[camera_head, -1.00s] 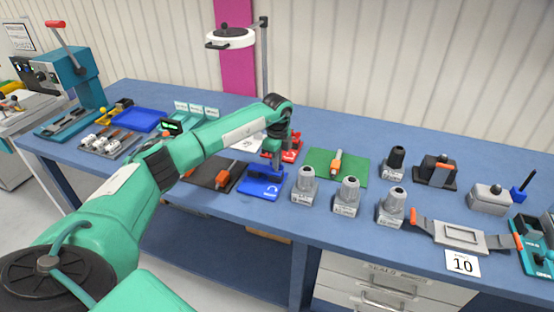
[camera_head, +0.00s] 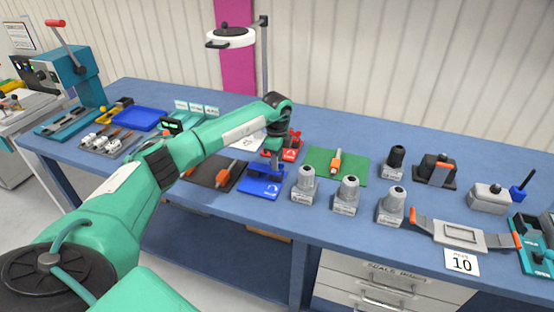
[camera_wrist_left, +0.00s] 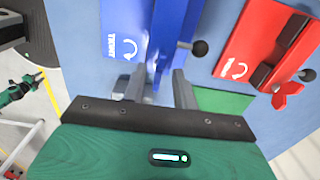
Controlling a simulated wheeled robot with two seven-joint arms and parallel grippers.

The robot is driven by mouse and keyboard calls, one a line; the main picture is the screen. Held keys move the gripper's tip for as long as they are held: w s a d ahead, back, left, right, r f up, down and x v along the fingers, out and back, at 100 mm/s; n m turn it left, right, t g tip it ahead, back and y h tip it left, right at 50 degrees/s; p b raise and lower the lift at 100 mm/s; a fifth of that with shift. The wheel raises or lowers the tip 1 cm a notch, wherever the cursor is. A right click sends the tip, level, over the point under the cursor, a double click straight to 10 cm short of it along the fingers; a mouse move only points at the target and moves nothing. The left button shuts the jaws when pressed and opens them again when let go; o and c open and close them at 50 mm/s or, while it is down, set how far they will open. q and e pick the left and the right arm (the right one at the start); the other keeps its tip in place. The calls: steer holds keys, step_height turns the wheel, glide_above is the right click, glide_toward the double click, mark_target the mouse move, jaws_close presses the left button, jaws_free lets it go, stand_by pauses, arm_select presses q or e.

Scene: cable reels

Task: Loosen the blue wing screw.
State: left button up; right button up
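The blue fixture (camera_head: 262,187) lies on the bench as a blue plate with a white turn arrow, and it also shows in the left wrist view (camera_wrist_left: 118,22). My left gripper (camera_head: 275,168) points down over its back right part. In the left wrist view my left gripper (camera_wrist_left: 156,88) has its two grey fingers apart, one on each side of a narrow blue part that looks like the blue wing screw (camera_wrist_left: 158,72). I cannot tell whether the fingers touch it. The screw is hidden in the head view. My right gripper is not in view.
A red fixture (camera_wrist_left: 245,45) with a red wing screw (camera_wrist_left: 288,94) stands close by, behind the blue one. A green mat (camera_head: 322,163) and grey blocks (camera_head: 305,184) are to the right.

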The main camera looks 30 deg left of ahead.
arm_select(q)
steer(key=shift+r, duration=0.5)
step_height(320, 180, up, 13)
steer(key=b, duration=0.3)
steer(key=shift+f+b, duration=0.15)
steer(key=shift+b, duration=0.15)
